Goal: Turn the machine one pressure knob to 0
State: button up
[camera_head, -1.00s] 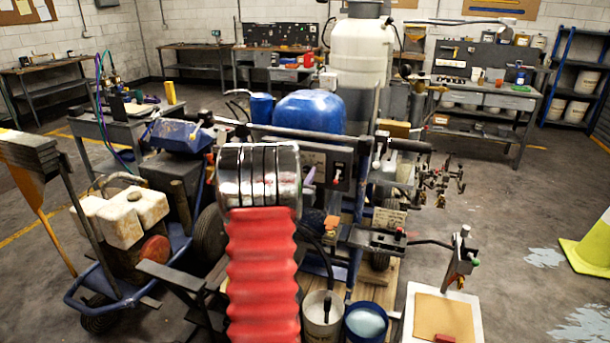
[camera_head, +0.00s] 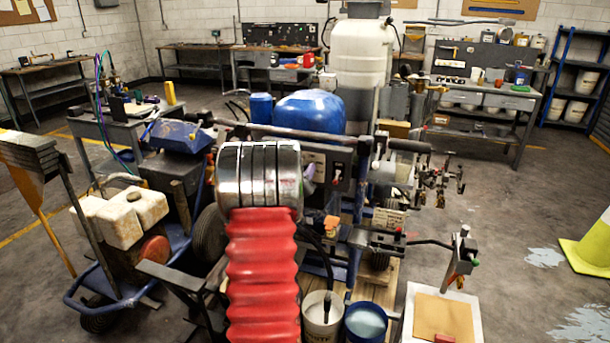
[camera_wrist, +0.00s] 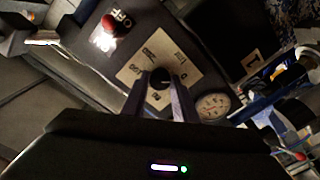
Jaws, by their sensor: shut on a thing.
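The black round pressure knob (camera_wrist: 161,78) sits on a pale label plate (camera_wrist: 140,72) on the dark control panel in the wrist view. My gripper (camera_wrist: 160,88) has one finger on each side of the knob and is shut on it. A small light mark shows on the knob. The dark printing around it is too small to read surely, so I cannot tell its setting. In the head view, the machine's panel (camera_head: 340,171) is partly behind my chrome wrist, with a purple finger of my gripper (camera_head: 309,172) against it. The knob is hidden there.
A round gauge (camera_wrist: 213,106) lies right of the knob in the wrist view. A red switch (camera_wrist: 109,22) beside an OFF label and a plate marked 1 (camera_wrist: 253,58) are nearby. A bar (camera_head: 300,135) crosses above the panel; buckets (camera_head: 322,318) stand below.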

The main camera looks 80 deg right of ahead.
jog(key=shift+a+f, duration=0.1)
jog(key=shift+f, duration=0.25)
jog(key=o, duration=1.1)
jog(key=shift+r, duration=0.2)
jog(key=shift+c, duration=0.2)
jog(key=a, duration=1.3)
jog(key=shift+w+a, duration=0.35)
jog(key=shift+w, duration=0.05)
